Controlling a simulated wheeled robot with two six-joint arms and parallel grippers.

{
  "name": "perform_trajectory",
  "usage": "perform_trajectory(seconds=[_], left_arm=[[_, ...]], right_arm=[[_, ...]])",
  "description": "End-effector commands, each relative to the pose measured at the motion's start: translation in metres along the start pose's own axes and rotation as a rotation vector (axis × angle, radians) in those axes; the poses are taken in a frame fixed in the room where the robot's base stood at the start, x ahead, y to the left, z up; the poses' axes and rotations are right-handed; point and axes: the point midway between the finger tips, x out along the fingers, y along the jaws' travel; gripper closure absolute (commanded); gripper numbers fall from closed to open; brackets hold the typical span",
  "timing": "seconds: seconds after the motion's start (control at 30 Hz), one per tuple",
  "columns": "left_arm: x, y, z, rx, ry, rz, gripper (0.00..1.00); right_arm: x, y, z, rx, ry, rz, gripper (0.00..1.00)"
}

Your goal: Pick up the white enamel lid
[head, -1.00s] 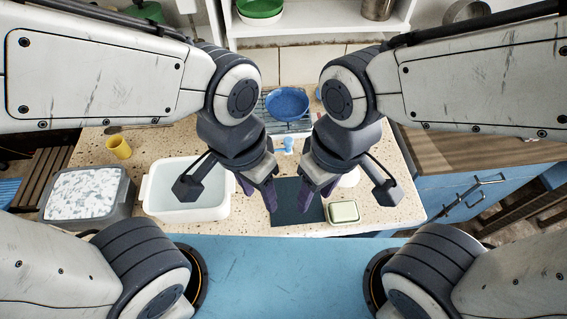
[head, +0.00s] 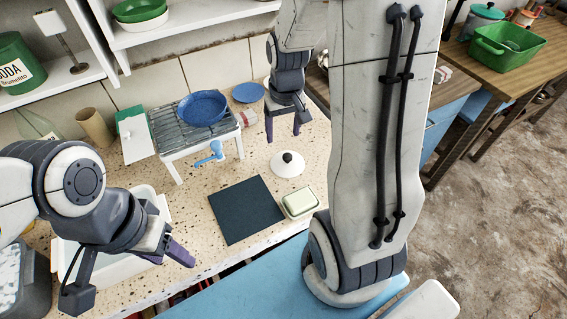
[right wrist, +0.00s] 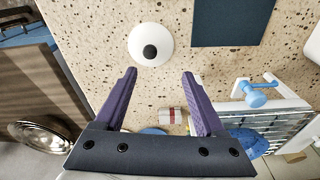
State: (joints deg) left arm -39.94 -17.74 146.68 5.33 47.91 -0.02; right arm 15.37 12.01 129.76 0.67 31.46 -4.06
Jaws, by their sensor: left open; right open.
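The white enamel lid (head: 282,170) is a round white dome with a black knob. It lies on the speckled stone counter (head: 205,177), knob up. The lid also shows in the right wrist view (right wrist: 137,38), beyond the fingertips. My right gripper (head: 283,136) is open and empty over the counter, just behind the lid in the head view. Its purple fingers point down at the counter, and it is apart from the lid. My left gripper (head: 174,256) is open and empty at the counter's front left.
A dark mat (head: 246,210) and a green-and-white soap dish (head: 299,203) lie in front of the lid. A white basin (head: 67,249) is at left.

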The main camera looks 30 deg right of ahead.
Motion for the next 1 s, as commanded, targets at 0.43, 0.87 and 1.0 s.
perform_trajectory(seconds=[0.43,0.87,1.0], left_arm=[[0.008,-0.001,0.0,0.0,0.001,0.0,0.44],[0.005,0.0,0.0,0.0,0.001,0.0,0.44],[0.005,0.0,0.0,0.0,0.0,0.0,0.44]], right_arm=[[0.06,0.02,-0.004,0.047,0.001,0.009,0.28],[0.109,0.02,-0.005,0.046,0.0,0.008,0.28],[0.117,0.021,-0.005,0.046,0.003,0.009,0.28]])
